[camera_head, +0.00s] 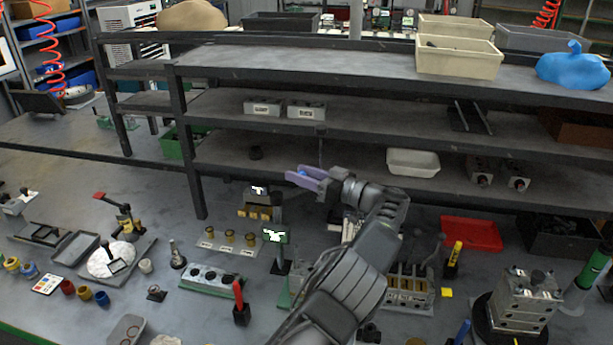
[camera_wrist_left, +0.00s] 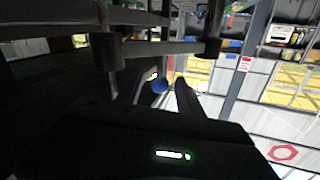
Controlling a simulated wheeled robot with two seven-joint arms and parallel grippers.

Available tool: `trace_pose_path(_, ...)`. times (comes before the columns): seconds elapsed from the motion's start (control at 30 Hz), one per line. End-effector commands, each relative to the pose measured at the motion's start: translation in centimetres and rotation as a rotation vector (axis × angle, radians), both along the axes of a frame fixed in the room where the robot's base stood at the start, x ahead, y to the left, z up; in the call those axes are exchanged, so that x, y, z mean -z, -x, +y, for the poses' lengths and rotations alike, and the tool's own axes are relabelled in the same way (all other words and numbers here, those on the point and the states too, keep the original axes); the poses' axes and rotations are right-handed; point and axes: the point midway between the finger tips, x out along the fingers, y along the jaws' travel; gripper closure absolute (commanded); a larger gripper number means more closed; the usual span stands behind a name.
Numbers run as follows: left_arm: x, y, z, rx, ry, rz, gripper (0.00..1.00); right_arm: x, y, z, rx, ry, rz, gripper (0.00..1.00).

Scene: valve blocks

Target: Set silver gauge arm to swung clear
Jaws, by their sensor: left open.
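My left gripper (camera_head: 311,181) is open and raised over the middle of the bench, in front of the lower shelf. Its fingers point to the left in the head view. A small blue knob (camera_head: 302,173) shows at the fingertips. In the left wrist view, a round blue knob (camera_wrist_left: 160,85) appears between the open fingers of my left gripper (camera_wrist_left: 160,95); I cannot tell whether they touch it. I cannot pick out the silver gauge arm for certain; part of the bench is hidden behind my left arm. My right gripper is not in view.
A dark shelf rack (camera_head: 350,130) stands behind the gripper. A white round plate (camera_head: 105,261) lies at the left.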

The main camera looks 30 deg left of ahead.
Motion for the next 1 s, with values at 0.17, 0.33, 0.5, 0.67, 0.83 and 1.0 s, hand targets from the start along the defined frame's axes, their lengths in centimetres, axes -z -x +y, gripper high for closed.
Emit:
trace_pose_path(0.17,0.2,0.1,-1.3,0.003,-0.003,0.002,0.56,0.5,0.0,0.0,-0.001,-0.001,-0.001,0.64)
trace_pose_path(0.33,0.2,0.3,-3.7,0.004,-0.004,0.001,0.56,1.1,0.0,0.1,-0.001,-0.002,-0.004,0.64)
trace_pose_path(0.5,0.1,0.6,-5.9,0.001,-0.006,0.0,0.56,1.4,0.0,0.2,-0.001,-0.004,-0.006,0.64)
trace_pose_path(0.67,0.1,0.7,-7.3,0.002,-0.003,0.001,0.56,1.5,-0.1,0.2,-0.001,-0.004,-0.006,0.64)
trace_pose_path(0.83,0.0,0.8,-7.8,0.002,-0.001,0.0,0.56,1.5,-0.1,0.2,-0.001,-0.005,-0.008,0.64)
trace_pose_path(1.0,0.0,0.8,-7.8,0.002,0.0,0.0,0.56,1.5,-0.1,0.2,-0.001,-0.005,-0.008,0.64)
